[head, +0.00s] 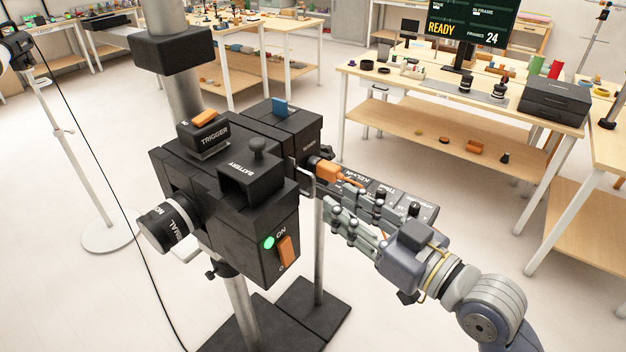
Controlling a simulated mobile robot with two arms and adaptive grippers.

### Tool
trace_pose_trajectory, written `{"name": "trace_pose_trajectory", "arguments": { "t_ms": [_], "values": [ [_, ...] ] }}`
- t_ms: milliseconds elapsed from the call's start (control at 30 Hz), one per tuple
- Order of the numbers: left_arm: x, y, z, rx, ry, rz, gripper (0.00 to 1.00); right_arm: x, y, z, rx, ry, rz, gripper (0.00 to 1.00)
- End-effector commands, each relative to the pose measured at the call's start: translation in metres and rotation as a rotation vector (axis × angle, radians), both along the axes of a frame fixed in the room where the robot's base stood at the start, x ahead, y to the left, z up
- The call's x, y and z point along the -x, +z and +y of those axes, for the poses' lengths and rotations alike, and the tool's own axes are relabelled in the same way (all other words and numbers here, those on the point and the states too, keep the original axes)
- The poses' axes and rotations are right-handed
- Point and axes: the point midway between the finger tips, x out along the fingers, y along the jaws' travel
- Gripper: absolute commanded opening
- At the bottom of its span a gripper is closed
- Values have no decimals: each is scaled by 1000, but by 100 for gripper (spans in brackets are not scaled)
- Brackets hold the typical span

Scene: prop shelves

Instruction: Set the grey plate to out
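A black camera-like device (215,240) stands on a metal post in the middle of the head view. A thin grey piece (306,183) juts from its right side, beside an orange knob; I cannot tell for sure that it is the grey plate, and no "out" mark is readable. My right gripper (331,199) comes in from the right, its jointed fingers pointing at that side. The fingers are apart, with nothing clearly held between them. The tips are close to the grey piece; contact cannot be told. My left gripper is out of view.
The device carries a TRIGGER box (213,139), a BATTERY block (250,178), a NORMAL dial (168,225), a lit green ON light (269,243) and an orange switch (286,252). A panel (395,197) marked KELVIN lies behind my fingers. Prop tables stand behind; floor shows between.

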Motion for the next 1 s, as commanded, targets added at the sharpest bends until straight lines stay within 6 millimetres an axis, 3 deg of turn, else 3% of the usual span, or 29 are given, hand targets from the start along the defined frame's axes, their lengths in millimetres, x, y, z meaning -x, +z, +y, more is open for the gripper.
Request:
{"name": "trace_pose_trajectory", "arguments": {
  "t_ms": [200, 400, 800, 833, 933, 1000],
  "values": [
    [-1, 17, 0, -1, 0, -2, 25, -33, 4, 30, -4, -1, 1, 27],
    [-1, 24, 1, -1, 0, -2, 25, -53, 2, 48, -1, -1, 1, 27],
    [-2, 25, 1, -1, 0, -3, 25, -60, 0, 55, 0, -1, 0, 27],
    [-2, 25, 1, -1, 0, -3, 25, -60, 0, 55, 0, -1, 0, 24],
    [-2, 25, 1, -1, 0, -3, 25, -60, 0, 55, 0, -1, 0, 2],
    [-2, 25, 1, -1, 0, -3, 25, -60, 0, 54, 0, -2, 0, 0]
  ]
}}
